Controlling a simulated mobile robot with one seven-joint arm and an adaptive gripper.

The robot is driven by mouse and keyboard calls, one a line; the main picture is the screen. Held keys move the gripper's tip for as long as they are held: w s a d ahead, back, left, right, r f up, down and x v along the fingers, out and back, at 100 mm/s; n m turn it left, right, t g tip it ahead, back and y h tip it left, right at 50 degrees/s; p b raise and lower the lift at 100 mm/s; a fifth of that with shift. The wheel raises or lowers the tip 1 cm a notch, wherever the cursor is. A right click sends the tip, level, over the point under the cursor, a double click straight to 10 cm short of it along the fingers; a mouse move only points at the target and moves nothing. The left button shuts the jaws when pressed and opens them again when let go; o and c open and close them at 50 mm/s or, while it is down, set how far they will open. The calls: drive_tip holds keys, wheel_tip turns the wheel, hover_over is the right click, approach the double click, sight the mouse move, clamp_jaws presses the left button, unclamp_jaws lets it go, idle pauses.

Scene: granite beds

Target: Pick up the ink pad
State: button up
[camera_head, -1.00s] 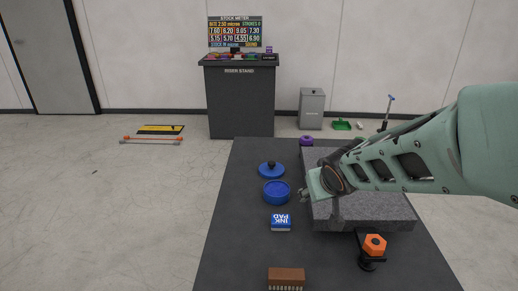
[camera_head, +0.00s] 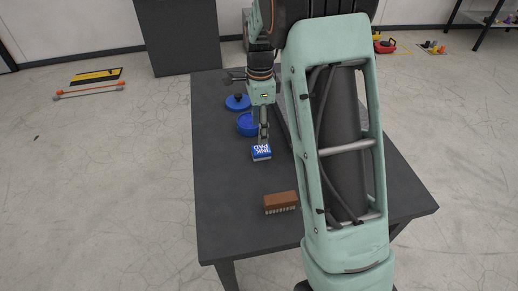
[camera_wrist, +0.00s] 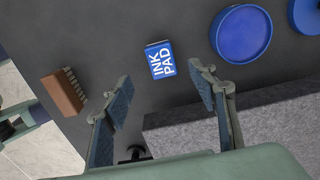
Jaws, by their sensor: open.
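The ink pad (camera_head: 261,152) is a small blue block with white lettering, lying on the dark table. In the wrist view the ink pad (camera_wrist: 160,60) lies beyond the fingertips, a little above the gap between them in the picture. My gripper (camera_wrist: 160,83) is open and empty, with its two fingers spread wide. In the head view my gripper (camera_head: 263,138) hangs just behind the ink pad, pointing down. I cannot tell its exact height above the table.
A brown brush (camera_head: 281,202) lies nearer on the table (camera_head: 225,225). Two round blue things, a dish (camera_head: 247,124) and a knobbed lid (camera_head: 238,102), stand behind the ink pad. A grey granite slab (camera_wrist: 240,125) is beside it. The table's left side is clear.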

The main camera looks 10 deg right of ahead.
sight(261, 149)
drive_tip(key=f, duration=0.3)
drive_tip(key=f+b, duration=0.1)
drive_tip(key=f, duration=0.6)
drive_tip(key=shift+d, duration=0.3)
drive_tip(key=shift+r, duration=0.1)
drive_tip(key=c, duration=1)
